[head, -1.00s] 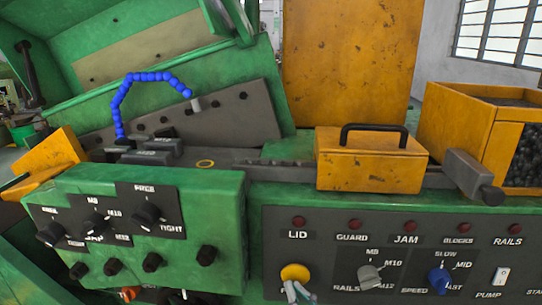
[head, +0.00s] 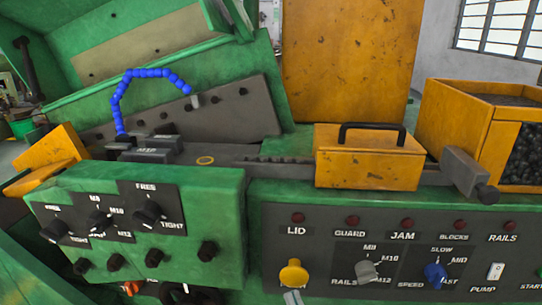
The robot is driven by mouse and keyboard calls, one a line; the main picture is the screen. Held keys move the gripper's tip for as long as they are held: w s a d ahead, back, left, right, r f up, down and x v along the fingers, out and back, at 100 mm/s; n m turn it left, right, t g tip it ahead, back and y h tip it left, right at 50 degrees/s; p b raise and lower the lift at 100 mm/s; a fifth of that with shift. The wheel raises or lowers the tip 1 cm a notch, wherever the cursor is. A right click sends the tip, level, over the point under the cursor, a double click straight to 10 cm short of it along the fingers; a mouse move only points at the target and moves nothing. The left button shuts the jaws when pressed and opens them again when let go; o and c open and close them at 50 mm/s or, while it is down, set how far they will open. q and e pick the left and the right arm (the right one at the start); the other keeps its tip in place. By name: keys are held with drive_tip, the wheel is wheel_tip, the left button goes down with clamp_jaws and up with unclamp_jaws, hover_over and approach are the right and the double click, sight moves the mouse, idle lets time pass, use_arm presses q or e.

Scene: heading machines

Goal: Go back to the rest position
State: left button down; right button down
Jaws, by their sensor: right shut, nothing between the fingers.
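My left gripper is not in view.
The front panel (head: 330,235) carries a grey knob (head: 368,271), a blue knob (head: 435,272) and a white pump switch (head: 495,271). A green control box (head: 225,185) juts out at left. A yellow cover with a black handle (head: 365,165) sits above the panel.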

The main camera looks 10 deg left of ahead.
drive_tip(key=s+d+f+m+g+h, duration=0.3)
drive_tip(key=d+f+g+h, duration=0.65)
drive_tip(key=f, duration=0.35)
drive_tip(key=s+d+f+m+g+h, duration=0.1)
drive_tip(key=s+d+f+g+h, duration=0.1)
drive_tip(key=s+d+g, duration=0.45)
drive_tip(key=s+d+f+g+h, duration=0.1)
drive_tip(key=s+d+f+g, duration=0.2)
drive_tip(key=s, duration=0.7)
wheel_tip(320, 180, down, 26)
drive_tip(key=s+d, duration=0.1)
drive_tip(key=s, duration=0.1)
drive_tip(key=s+d+f+g, duration=0.1)
drive_tip(key=s+d+f, duration=0.2)
drive_tip(key=s+f, duration=1.3)
drive_tip(key=shift+g, duration=0.3)
